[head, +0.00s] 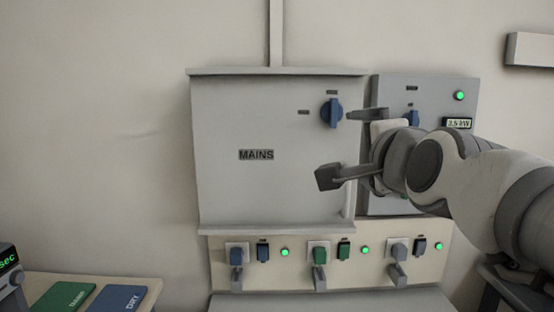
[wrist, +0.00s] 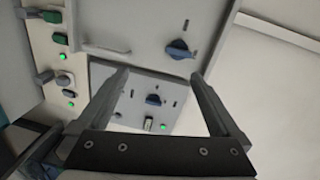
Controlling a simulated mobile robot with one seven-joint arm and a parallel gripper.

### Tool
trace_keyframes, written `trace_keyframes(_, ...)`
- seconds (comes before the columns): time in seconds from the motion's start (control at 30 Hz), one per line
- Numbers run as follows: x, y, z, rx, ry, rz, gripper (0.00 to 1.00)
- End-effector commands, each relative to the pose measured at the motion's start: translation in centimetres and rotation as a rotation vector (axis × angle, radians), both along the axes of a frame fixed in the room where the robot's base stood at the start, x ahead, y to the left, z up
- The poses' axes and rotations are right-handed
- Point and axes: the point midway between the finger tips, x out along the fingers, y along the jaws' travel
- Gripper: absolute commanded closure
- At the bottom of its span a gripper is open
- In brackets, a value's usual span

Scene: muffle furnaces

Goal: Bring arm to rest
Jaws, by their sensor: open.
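My gripper (head: 345,147) is at the end of my arm, which reaches in from the right in the head view. Its two fingers are spread wide with nothing between them. They are in front of the right part of the grey MAINS panel (head: 225,180), below and right of its blue rotary knob (head: 331,112). In the wrist view the open fingers of my gripper (wrist: 160,78) frame a smaller panel (wrist: 178,103) with a blue knob (wrist: 153,99) and a green light. I cannot tell how far the fingertips are from the panels.
A smaller grey box (head: 430,92) with a green light and a 3.5 kW display stands right of the MAINS panel, partly behind my arm. Below is a strip (head: 300,270) of plugs, switches and green lights. Wall space at left is clear.

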Motion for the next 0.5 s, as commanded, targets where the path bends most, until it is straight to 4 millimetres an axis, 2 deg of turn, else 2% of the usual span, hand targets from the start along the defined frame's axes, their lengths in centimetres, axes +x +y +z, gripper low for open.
trace_keyframes(0.17, -3.1, 1.0, -8.7, -0.394, 0.256, 0.137, 0.00)
trace_keyframes(0.27, -5.9, 1.1, -14.0, -0.637, 0.409, 0.263, 0.00)
trace_keyframes(0.37, -9.3, 0.9, -18.9, -0.864, 0.551, 0.418, 0.00)
trace_keyframes(0.5, -15.0, 0.0, -25.0, -1.149, 0.730, 0.690, 0.00)
